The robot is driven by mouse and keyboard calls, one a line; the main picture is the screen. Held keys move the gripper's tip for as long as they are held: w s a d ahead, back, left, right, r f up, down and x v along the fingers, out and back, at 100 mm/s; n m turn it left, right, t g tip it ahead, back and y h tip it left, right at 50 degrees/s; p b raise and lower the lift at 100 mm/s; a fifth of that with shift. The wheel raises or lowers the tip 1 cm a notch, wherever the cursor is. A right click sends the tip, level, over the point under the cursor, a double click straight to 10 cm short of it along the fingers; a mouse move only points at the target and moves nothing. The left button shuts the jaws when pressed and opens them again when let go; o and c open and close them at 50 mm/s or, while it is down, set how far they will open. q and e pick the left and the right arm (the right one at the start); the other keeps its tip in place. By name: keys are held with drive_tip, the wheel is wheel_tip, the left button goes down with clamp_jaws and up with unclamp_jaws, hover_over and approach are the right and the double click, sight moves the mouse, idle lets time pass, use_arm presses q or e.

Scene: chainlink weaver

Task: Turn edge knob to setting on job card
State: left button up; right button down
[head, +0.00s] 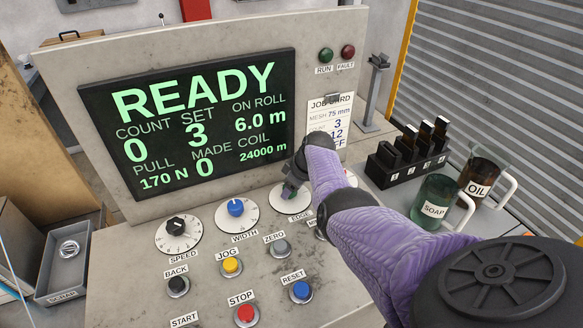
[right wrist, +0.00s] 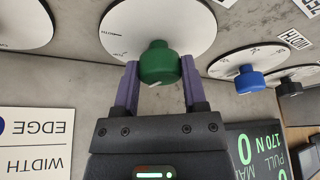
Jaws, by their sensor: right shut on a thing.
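The green edge knob (right wrist: 158,62) stands on its white dial (right wrist: 185,25) in the right wrist view, between my right gripper's two purple fingers (right wrist: 159,85). The fingers are shut on its sides. In the head view my right gripper (head: 290,188) covers most of the knob, above the EDGE label; the dial (head: 300,204) shows only partly. The job card (head: 332,118) is clipped right of the screen; it reads mesh 75 mm, with 3, 12 and a line ending in FF. My right forearm hides its lower part. The knob's exact setting is unreadable. My left gripper is out of view.
The screen (head: 195,122) reads READY. Left of the edge dial are the blue width knob (head: 236,207) and black speed knob (head: 175,226). Several push buttons sit below. A soap mug (head: 436,205), an oil mug (head: 483,172) and a black rack (head: 405,158) stand at right.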

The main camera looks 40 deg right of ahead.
drive_tip(key=shift+d+n+y+b, duration=0.1)
drive_tip(key=shift+n+y+b, duration=0.2)
drive_tip(key=shift+n+b, duration=0.35)
drive_tip(key=shift+n, duration=0.55)
drive_tip(key=shift+c, duration=2.3)
unclamp_jaws()
drive_tip(key=o, duration=0.3)
drive_tip(key=p+v, duration=0.6)
drive_tip(key=v, duration=0.4)
drive_tip(key=shift+w+d, duration=0.1)
drive_tip(key=shift+w, duration=0.1)
